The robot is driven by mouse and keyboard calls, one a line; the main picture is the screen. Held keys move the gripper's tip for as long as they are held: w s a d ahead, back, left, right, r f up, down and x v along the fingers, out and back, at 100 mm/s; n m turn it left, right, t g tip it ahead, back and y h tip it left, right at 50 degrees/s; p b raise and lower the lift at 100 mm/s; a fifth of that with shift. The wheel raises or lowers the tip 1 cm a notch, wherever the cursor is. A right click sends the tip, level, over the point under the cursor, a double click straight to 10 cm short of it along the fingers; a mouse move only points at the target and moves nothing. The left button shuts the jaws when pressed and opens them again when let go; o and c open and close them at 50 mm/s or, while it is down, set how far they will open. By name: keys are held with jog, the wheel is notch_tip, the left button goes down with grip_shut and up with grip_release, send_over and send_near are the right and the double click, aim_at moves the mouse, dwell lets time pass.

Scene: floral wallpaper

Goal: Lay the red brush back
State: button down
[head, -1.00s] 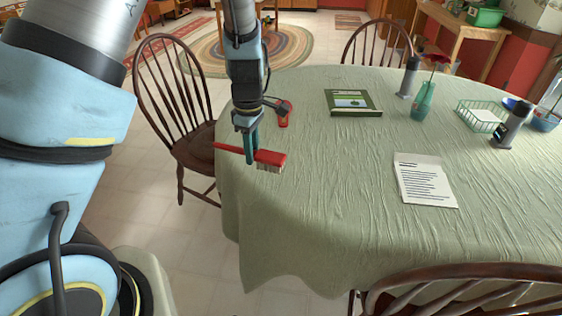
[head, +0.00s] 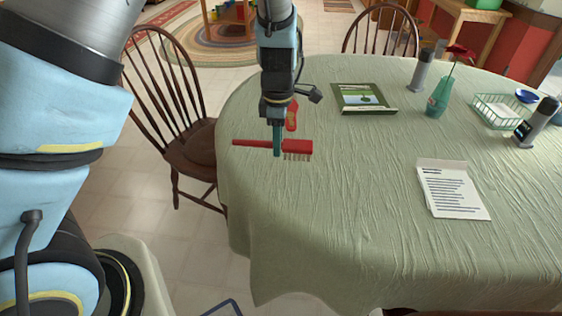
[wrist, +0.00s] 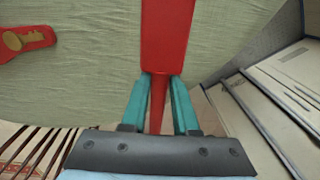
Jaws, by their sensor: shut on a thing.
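The red brush (head: 298,147) is in my gripper (head: 277,151), over the left part of the round table (head: 330,215). Its handle points left, and its pale bristles face down at the right end. The brush appears a little above the cloth; the exact gap is hard to tell. In the wrist view, my gripper's teal fingers (wrist: 161,82) are shut on the narrow red handle of the brush (wrist: 167,35), and its wide head reaches away past the top edge. The bristles are hidden there.
A red item (head: 292,116) lies behind my gripper; the wrist view shows a gold key shape on it (wrist: 25,40). A green picture frame (head: 363,98), a vase (head: 440,95) and a paper sheet (head: 452,190) are further right. A chair (head: 185,120) stands left. The front cloth is clear.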

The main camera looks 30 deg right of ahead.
jog(key=shift+f+p, duration=0.45)
jog(key=shift+f, duration=2.95)
jog(key=shift+f, duration=0.15)
jog(key=c, duration=0.7)
grip_release()
